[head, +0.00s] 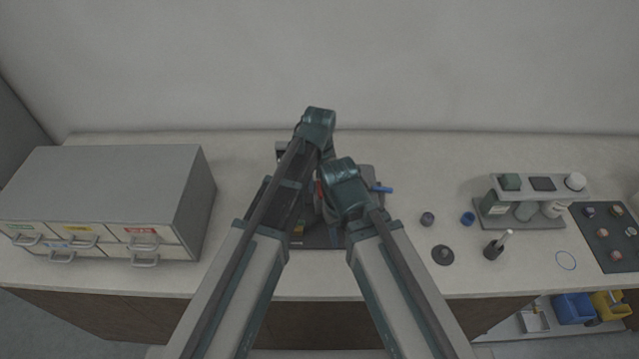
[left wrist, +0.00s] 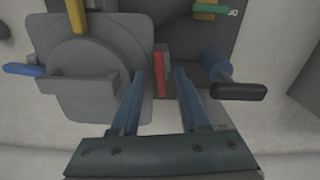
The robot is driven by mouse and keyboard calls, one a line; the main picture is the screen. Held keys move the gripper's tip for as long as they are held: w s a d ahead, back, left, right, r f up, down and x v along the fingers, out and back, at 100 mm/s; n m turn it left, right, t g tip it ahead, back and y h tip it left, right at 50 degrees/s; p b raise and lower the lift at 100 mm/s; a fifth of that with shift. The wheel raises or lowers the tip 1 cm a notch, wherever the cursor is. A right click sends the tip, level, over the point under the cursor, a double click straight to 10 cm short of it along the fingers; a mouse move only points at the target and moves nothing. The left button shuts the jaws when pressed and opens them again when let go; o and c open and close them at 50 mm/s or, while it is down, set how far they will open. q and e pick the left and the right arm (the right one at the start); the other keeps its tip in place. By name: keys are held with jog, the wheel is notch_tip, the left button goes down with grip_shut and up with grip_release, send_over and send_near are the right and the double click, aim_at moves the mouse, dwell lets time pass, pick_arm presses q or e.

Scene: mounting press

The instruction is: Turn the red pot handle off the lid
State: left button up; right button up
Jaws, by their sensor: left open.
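The red handle (left wrist: 161,70) stands at the right edge of the round grey lid (left wrist: 85,72) in the left wrist view. A sliver of the red handle (head: 320,192) shows between my arms in the head view. My left gripper (left wrist: 160,73) is open, with one blue fingertip on each side of the red handle. I cannot tell whether either finger touches it. The lid also bears a yellow handle (left wrist: 77,16) and a blue handle (left wrist: 24,69). In the head view my arms cover most of the press, and my right gripper's jaws are hidden.
A black-handled lever (left wrist: 238,91) is close to the right finger. A grey drawer cabinet (head: 115,190) stands at left. To the right are small round parts (head: 428,218), a knob (head: 443,255), a bottle rack (head: 520,218) and a dark tray (head: 604,237).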

aim_at(319, 188)
pick_arm(q)
jog(key=shift+r, duration=0.1)
notch_tip(319, 188, up, 14)
jog(key=p, duration=1.3)
jog(key=shift+p, duration=0.4)
jog(key=shift+f, duration=0.2)
jog(key=s+a+m, duration=0.1)
jog(key=s+a, duration=0.5)
jog(key=a, duration=0.2)
jog(key=s+a+m, duration=0.1)
jog(key=s+a, duration=0.4)
jog(key=a, duration=0.4)
jog(key=s+d+f+m+y+b, duration=0.1)
jog(key=s+d+f+m+b, duration=0.2)
jog(key=d+f+b, duration=0.8)
jog(key=s+f+b, duration=0.1)
jog(key=s, duration=0.1)
jog(key=shift+s+f, duration=0.15)
jog(key=shift+s, duration=0.25)
jog(key=shift+d, duration=0.15)
